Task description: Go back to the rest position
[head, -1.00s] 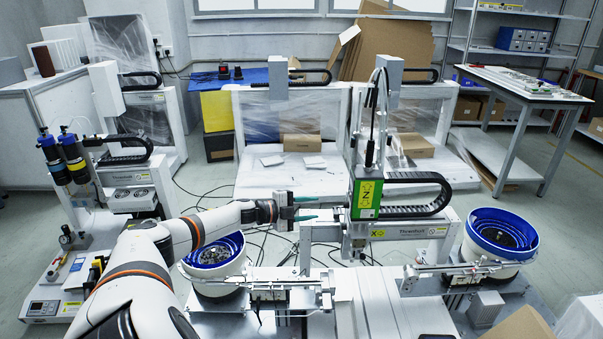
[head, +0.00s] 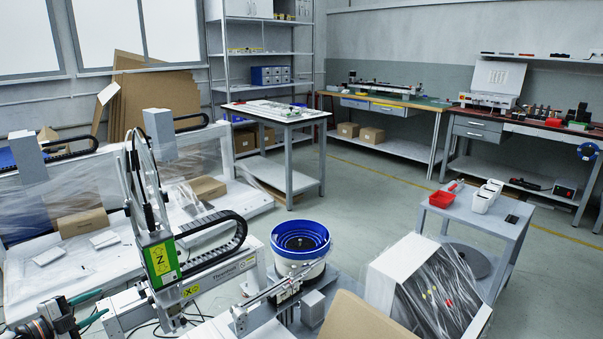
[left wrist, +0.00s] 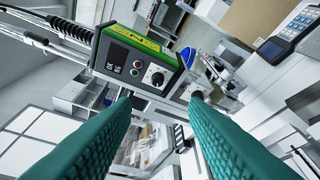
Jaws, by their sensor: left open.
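My left gripper (head: 80,318) shows at the lower left edge of the head view, its teal fingers apart and nothing between them. In the left wrist view the two teal fingers (left wrist: 160,112) are spread wide. The gantry screwdriver's green Z unit (head: 160,262) stands just right of the gripper in the head view, apart from it as far as I can tell. In the left wrist view the green control unit (left wrist: 137,66) with its knob and buttons lies beyond the fingertips. My right gripper is in neither view.
A blue-rimmed feeder bowl (head: 300,240) stands right of the gantry. A cardboard sheet (head: 365,318) and a plastic-lined box (head: 425,295) are at the lower right. A grey side table (head: 480,222) holds red and white bins. Open floor (head: 370,195) lies between the benches.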

